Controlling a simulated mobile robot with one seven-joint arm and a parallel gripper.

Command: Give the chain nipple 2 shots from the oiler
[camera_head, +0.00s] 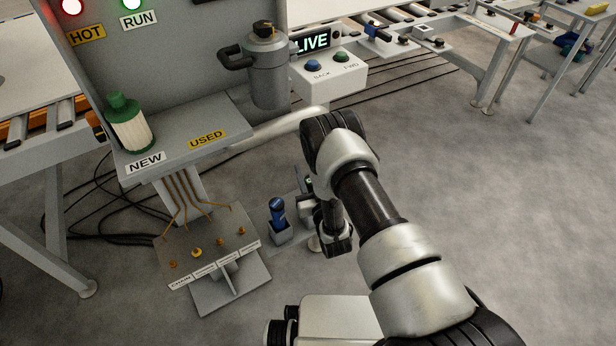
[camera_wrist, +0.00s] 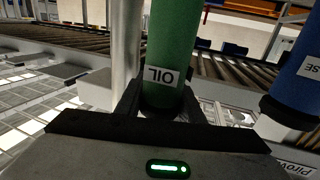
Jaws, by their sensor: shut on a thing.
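The green oiler (camera_wrist: 172,45), marked OIL, stands between the fingers of my gripper (camera_wrist: 160,105) in the wrist view, and the gripper is shut on it. In the head view my gripper (camera_head: 336,240) is low, right of the nipple panel (camera_head: 228,262), and the arm and gripper hide the oiler. The panel carries several brass nipples with white labels along its front edge. The leftmost label seems to read CHAIN, and the chain nipple (camera_head: 173,265) is above it. The gripper is well apart from that nipple.
A blue tool (camera_head: 278,211) stands in a holder between panel and gripper; it also shows in the wrist view (camera_wrist: 296,75). A shelf (camera_head: 185,135) marked NEW and USED overhangs behind the panel, bearing a green-capped white filter (camera_head: 130,125). The floor at right is clear.

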